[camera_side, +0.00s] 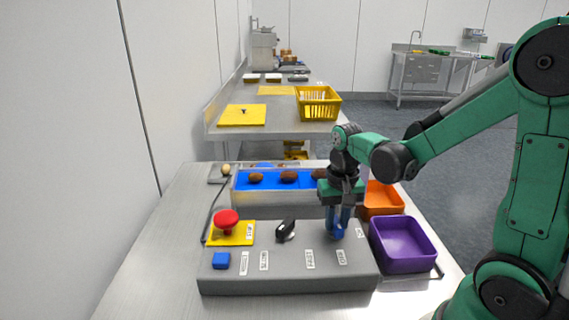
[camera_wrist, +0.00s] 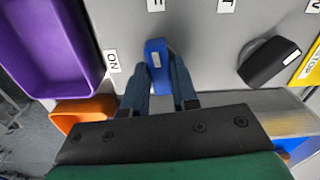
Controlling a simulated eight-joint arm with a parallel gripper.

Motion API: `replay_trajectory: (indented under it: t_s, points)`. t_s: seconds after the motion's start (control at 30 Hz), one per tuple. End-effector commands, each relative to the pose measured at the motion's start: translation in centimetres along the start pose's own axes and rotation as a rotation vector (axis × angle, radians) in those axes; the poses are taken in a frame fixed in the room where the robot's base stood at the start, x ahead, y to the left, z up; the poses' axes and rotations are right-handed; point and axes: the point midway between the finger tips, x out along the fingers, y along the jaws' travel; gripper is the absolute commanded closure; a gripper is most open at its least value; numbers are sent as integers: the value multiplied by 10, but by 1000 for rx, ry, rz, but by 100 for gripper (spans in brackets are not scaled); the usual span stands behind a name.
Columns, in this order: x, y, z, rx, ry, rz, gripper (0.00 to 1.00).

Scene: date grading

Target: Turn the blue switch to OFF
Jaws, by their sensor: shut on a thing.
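The blue switch (camera_side: 336,235) stands on the right part of the grey control panel (camera_side: 215,283). In the wrist view the blue switch (camera_wrist: 158,70) sits between the two fingers of my gripper (camera_wrist: 160,88), which is shut on it. Its long side runs up the picture, with a white mark on top, and it lines up with a label (camera_wrist: 155,4) cut off by the top edge; only one letter, like an F, shows. The ON label (camera_wrist: 113,60) lies left of the switch. In the side view my gripper (camera_side: 339,218) points straight down and partly covers the switch.
The panel also bears a black knob (camera_side: 285,231), a red button (camera_side: 227,219) on a yellow plate and a blue button (camera_side: 221,261). A purple bin (camera_side: 403,259) stands close at right, an orange bin (camera_side: 381,205) behind it. A blue-floored tray (camera_side: 268,189) of dates lies behind the panel.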

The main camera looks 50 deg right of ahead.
Motion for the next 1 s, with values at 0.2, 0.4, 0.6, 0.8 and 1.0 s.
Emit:
replay_trajectory:
  t_s: [0.2, 0.4, 0.6, 0.8, 1.0]
  points:
    - [0, 0, 0, 92, -1, 0, 100]
    - [0, 0, 0, 130, -1, 0, 100]
    - [0, 0, 0, 137, -1, 0, 100]
    - [0, 0, 0, 137, -1, 0, 100]
    - [0, 0, 0, 136, 0, 0, 45]
